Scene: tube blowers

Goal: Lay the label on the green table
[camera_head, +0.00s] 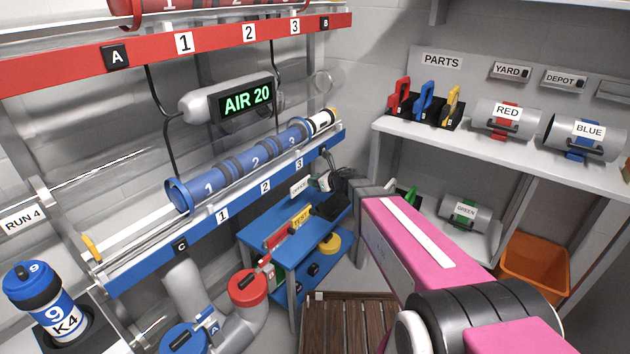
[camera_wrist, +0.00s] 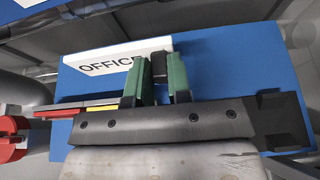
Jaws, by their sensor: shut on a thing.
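The label is a white plate reading OFFICE (camera_wrist: 105,60), with a dark grip block at its right end. It also shows in the head view (camera_head: 299,187), over the far part of a blue table (camera_head: 262,236). My gripper (camera_wrist: 158,80) has its green fingers shut on the label's dark block; it also shows in the head view (camera_head: 324,182). In the wrist view the blue tabletop (camera_wrist: 230,60) lies behind the label. I cannot tell whether the label touches it. No green table shows in either view.
A yellow TEST plate (camera_head: 301,217) and a red piece (camera_head: 278,237) lie on the blue table. The blue tube rail (camera_head: 225,210) runs close on the left. A shelf at right holds a cylinder marked GREEN (camera_head: 465,212). An orange bin (camera_head: 535,268) stands below.

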